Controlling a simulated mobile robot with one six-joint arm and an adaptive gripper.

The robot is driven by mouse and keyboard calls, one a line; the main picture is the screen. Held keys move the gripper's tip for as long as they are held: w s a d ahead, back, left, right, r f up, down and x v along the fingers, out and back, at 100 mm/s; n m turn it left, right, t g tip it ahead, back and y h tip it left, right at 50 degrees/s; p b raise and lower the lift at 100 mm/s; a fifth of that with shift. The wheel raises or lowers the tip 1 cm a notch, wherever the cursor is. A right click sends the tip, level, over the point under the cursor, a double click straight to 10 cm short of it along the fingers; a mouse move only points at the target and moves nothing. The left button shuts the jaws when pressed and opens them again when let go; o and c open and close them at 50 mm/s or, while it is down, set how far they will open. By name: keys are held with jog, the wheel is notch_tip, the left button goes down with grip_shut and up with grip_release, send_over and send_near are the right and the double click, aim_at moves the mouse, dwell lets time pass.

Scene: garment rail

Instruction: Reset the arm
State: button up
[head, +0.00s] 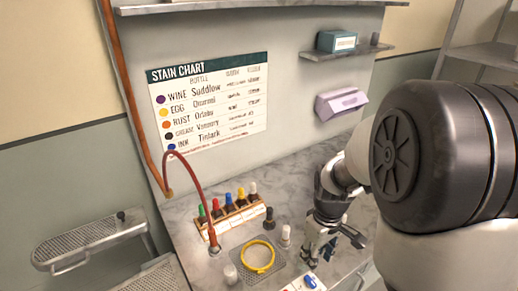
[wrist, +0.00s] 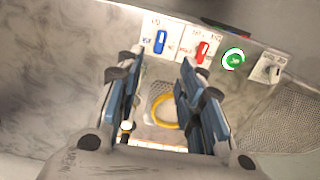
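My arm (head: 430,140) reaches in from the right of the head view, its large dark joint close to the camera. My gripper (head: 330,250) hangs over the right part of the marble counter, to the right of the yellow ring (head: 258,256). In the wrist view my gripper (wrist: 162,62) has its two fingers spread apart with nothing held between them. The yellow ring (wrist: 168,110) shows beyond the gap between the fingers. It lies on a grey perforated plate (head: 238,273). Contact between the fingers and the counter cannot be told.
A rack of colored-cap bottles (head: 238,213), a dark bottle (head: 268,219) and a white-capped bottle (head: 285,238) stand near my gripper. A red hose (head: 203,200) arches at left. Blue (wrist: 160,42) and red switches (wrist: 203,52) and a green button (wrist: 233,59) sit on a front panel.

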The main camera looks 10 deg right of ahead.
jog(key=s+a+r+m+t, duration=0.2)
jog(key=s+a+r, duration=0.3)
jog(key=s+r, duration=0.2)
jog(key=s+a+r+m+t, duration=0.2)
jog(key=s+a+r, duration=0.3)
jog(key=r, duration=0.5)
jog(key=shift+s+a+t, duration=0.15)
jog(key=shift+s+t, duration=0.15)
jog(key=shift+s, duration=0.85)
